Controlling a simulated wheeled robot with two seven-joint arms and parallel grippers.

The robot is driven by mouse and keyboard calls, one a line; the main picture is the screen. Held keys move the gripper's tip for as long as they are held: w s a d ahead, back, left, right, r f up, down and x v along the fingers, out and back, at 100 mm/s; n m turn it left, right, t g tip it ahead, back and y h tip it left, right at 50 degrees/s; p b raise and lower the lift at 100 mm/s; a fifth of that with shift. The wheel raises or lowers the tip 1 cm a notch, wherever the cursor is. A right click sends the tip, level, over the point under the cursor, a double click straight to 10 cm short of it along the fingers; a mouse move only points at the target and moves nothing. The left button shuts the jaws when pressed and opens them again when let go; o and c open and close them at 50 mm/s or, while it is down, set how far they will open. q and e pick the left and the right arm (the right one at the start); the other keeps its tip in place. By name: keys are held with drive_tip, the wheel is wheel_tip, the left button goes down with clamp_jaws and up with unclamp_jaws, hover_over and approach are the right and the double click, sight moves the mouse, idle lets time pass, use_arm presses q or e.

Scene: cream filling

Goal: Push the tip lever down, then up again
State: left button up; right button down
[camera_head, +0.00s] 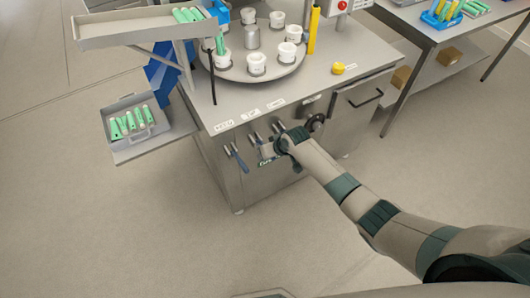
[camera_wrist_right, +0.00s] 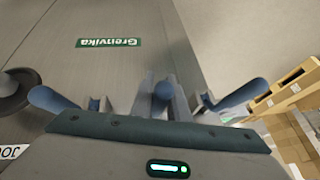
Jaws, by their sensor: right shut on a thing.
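Three blue-handled levers stick out in a row from the front of the steel machine, under small white labels too small to read surely. My right gripper (camera_head: 266,152) is at the middle lever, which I take for the tip lever. In the right wrist view the round blue end of the tip lever (camera_wrist_right: 163,92) sits between the fingers of my right gripper (camera_wrist_right: 163,104), which is shut on it. In the head view the gripper hides most of this lever. The left lever (camera_head: 238,158) slants downward, free of the gripper. My left gripper is not in view.
In the right wrist view the neighbouring levers stand close on both sides, one at left (camera_wrist_right: 52,100) and one at right (camera_wrist_right: 242,95). A black handwheel (camera_head: 316,122) is just right of the gripper. A tray of green tubes (camera_head: 132,140) juts out at the machine's left.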

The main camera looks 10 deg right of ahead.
idle(0.4)
drive_tip(key=c, duration=1.7)
unclamp_jaws()
drive_tip(key=shift+r, duration=0.1)
drive_tip(key=b+v, duration=0.2)
drive_tip(key=v, duration=1.5)
drive_tip(key=shift+w+r, duration=0.1)
drive_tip(key=shift+r, duration=0.15)
